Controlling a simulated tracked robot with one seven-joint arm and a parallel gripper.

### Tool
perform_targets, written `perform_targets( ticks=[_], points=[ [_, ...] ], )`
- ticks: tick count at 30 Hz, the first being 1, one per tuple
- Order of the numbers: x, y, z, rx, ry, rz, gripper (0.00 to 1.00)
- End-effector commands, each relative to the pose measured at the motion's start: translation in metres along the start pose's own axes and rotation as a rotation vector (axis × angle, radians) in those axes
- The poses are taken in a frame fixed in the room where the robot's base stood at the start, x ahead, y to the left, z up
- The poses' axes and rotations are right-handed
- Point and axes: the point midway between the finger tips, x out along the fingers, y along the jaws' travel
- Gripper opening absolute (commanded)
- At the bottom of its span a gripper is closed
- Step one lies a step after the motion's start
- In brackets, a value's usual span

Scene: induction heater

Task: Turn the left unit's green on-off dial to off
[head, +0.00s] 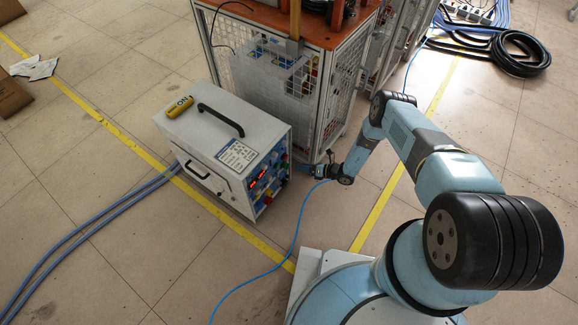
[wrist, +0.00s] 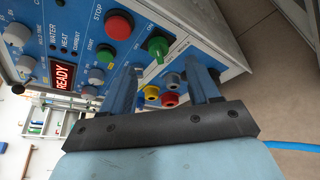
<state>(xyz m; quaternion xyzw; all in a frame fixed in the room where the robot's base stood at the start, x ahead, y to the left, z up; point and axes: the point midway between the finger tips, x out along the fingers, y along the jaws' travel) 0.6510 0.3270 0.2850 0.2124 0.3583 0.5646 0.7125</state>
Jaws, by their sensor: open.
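The left unit (head: 215,135) is a white box with a black top handle, standing on the floor. Its blue control panel (head: 268,182) faces my arm. In the wrist view the green dial (wrist: 158,46) sits near the panel's edge, beside a red stop button (wrist: 119,25). Small lettering stands near the dial; I cannot tell its setting for certain. My gripper (wrist: 165,75) is open and empty, its two fingers spread in front of the panel. The dial shows just beyond the gap between the fingertips, seemingly apart from them. In the head view my gripper (head: 318,170) is close to the panel, its fingers hard to see.
Red, yellow and grey connectors (wrist: 169,98) sit between the fingers, below the dial. A lit READY display (wrist: 63,76) and grey knobs are to the left. A wire-mesh cabinet (head: 300,85) stands behind the unit. A blue cable (head: 292,240) crosses the floor.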

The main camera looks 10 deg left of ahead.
Motion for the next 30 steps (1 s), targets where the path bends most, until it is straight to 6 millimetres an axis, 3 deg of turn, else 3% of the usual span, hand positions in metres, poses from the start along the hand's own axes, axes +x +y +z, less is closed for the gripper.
perform_targets(
  ticks=[6,12,26,30],
  points=[
    [0.035,0.001,-0.001,-0.003,0.002,0.002,0.61],
    [0.058,0.001,-0.001,-0.001,0.002,0.001,0.61],
    [0.069,0.001,0.000,0.000,0.001,0.001,0.61],
    [0.069,0.001,-0.001,0.000,0.001,0.001,0.50]
  ],
)
